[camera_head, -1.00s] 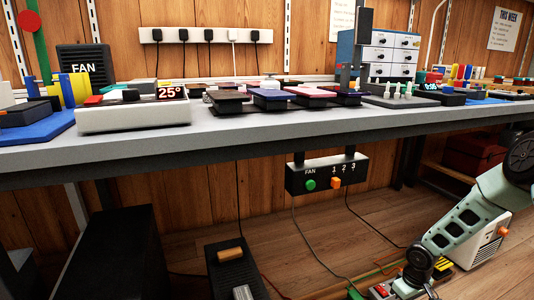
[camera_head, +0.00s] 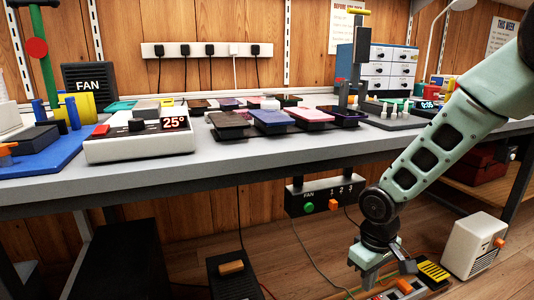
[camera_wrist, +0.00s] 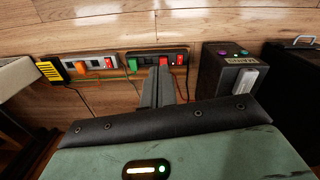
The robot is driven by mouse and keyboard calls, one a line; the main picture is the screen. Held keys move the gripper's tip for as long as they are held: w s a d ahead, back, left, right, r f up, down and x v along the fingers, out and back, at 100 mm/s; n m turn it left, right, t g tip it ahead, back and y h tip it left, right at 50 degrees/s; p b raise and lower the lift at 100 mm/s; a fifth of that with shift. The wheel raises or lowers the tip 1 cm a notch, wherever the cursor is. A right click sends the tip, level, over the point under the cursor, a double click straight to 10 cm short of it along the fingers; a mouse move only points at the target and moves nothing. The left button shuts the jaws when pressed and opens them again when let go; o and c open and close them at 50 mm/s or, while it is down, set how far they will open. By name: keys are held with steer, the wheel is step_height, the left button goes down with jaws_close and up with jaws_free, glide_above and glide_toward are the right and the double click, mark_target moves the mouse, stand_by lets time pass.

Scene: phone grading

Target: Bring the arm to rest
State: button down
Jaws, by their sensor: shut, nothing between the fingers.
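My arm reaches down from the upper right of the head view, in front of the bench's right part. My gripper (camera_head: 367,280) hangs low over the floor, below the bench top, pointing down. In the wrist view my gripper's fingers (camera_wrist: 161,86) are together with nothing between them. They point toward the floor strip with green and red switches (camera_wrist: 155,61); whether they touch it I cannot tell.
The bench (camera_head: 240,155) carries several phones and a 25° heater unit (camera_head: 137,137). A fan switch box (camera_head: 325,197) hangs under its edge. A white unit (camera_head: 473,246) stands right of my gripper. The wrist view shows a black box (camera_wrist: 226,78) with buttons.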

steer(key=s+a+r+n+y+p, duration=0.15)
steer(key=s+a+r, duration=0.25)
steer(key=s+r, duration=0.6)
steer(key=s+a+r+h+p, duration=0.1)
steer(key=s+a+r+p, duration=0.25)
steer(key=s+r, duration=0.7)
step_height(320, 180, up, 35)
steer(key=s+p, duration=0.2)
steer(key=p, duration=3.5)
steer(key=shift+s+a+r+p, duration=0.2)
steer(key=shift+s+a+p, duration=0.15)
steer(key=shift+a+p, duration=0.05)
steer(key=shift+y, duration=0.25)
